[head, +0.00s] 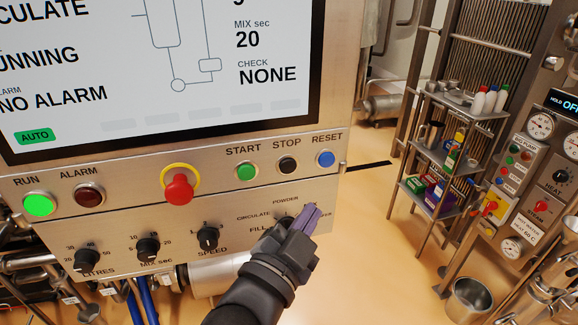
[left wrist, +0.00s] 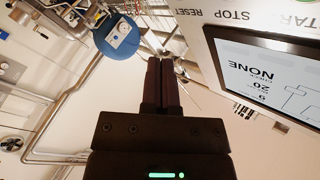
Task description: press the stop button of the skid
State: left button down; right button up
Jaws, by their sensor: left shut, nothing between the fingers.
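The stop button (head: 287,165) is a black round button under the label STOP, between the green start button (head: 245,171) and the blue reset button (head: 325,158) on the grey skid panel (head: 130,222). My left gripper (head: 312,212) is shut and empty, below and a little right of the stop button and apart from it. It partly hides the selector knob (head: 284,222) and its lettering. In the left wrist view the shut fingers (left wrist: 160,62) point up the picture; the STOP label (left wrist: 231,15) shows upside down, but the button itself does not show. My right gripper is not in view.
A red emergency button with a yellow ring (head: 179,188) stands out left of start. The screen (head: 165,65) above reads AUTO and NO ALARM. Several black knobs line the panel's lower part. A shelf trolley (head: 450,150) and a gauge panel stand at right; open floor lies between.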

pick_arm(q)
jog(key=b, duration=0.1)
send_near(297, 166)
jog(key=w+d, duration=0.4)
jog(key=shift+w+a+r, duration=0.25)
jog(key=shift+r, duration=0.2)
dwell(0.6)
jog(key=shift+w, duration=0.15)
dwell(0.7)
jog(key=shift+w+a, duration=0.1)
jog(key=shift+w, duration=0.15)
jog(key=shift+w+a, duration=0.1)
jog(key=shift+w, duration=0.25)
dwell(0.7)
jog(key=shift+s, duration=0.15)
jog(key=shift+s+d+p, duration=0.25)
jog(key=shift+s+p, duration=0.15)
jog(key=shift+s, duration=0.2)
